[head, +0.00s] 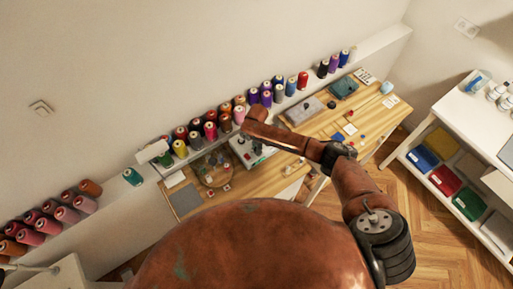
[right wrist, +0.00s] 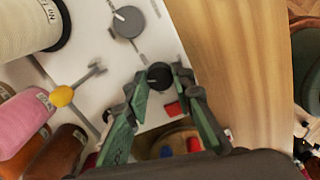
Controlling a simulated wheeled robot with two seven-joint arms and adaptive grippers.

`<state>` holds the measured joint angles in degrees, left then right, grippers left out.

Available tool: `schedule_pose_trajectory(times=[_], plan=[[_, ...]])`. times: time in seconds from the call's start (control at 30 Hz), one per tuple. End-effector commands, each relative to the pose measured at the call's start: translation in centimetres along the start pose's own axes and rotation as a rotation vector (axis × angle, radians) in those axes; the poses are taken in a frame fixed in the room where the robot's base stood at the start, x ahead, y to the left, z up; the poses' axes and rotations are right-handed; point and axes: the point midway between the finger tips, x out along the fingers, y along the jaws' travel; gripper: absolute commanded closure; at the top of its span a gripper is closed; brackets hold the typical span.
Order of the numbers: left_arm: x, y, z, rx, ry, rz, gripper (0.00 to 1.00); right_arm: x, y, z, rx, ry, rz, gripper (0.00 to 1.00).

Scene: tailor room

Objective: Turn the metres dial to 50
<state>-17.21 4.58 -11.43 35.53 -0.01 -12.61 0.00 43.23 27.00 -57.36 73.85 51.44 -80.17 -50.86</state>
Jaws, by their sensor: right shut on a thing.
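A round black dial (right wrist: 159,76) with a small light mark sits on a white machine panel (right wrist: 75,60) in the right wrist view. My right gripper (right wrist: 162,80) is shut on this dial, with one green-and-grey finger on each side of it. No numbers around the dial can be read. In the head view the white machine (head: 240,151) stands on the wooden table, and my right gripper (head: 257,147) reaches down to it, small and partly hidden by my arm. My left gripper is not in view.
A larger grey dial (right wrist: 127,21) and a lever with a yellow knob (right wrist: 62,96) are on the same panel. A white thread cone (right wrist: 28,24) and a pink spool (right wrist: 24,116) stand close by.

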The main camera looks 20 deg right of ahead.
Motion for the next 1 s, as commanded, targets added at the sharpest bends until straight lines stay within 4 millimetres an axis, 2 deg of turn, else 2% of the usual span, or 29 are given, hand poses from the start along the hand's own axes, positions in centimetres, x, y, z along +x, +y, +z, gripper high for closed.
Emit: schedule_pose_trajectory(times=[0.6,1.0], plan=[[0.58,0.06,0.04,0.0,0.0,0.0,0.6,0.08,-0.11,-0.07,-0.556,0.001,-0.001,1.0],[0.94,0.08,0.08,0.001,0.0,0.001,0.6,0.11,-0.19,-0.12,-0.751,0.003,-0.002,1.0]])
